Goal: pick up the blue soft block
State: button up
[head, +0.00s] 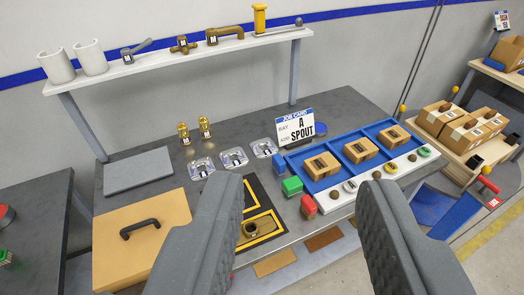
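The blue soft block (280,164) is a small block on the grey workbench. It stands at the back of a short row, behind a green block (292,187) and a red block (309,206), beside the left end of the blue tray. My gripper (304,188) is open and empty. Its two dark grey fingers stand wide apart in the foreground. In the picture, the blue block lies between and a little beyond the fingertips, apart from them.
The blue tray (329,182) holds cardboard boxes in its compartments. A job card (296,128) stands behind the blue block. Clear fittings (234,158) sit to its left. A black and yellow fixture mat (275,213) lies nearer. A shelf (180,58) runs above the bench's back.

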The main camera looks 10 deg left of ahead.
aim_at(278, 163)
jog(key=u, duration=0.35)
jog(key=i, duration=1.5)
jog(key=z, duration=0.05)
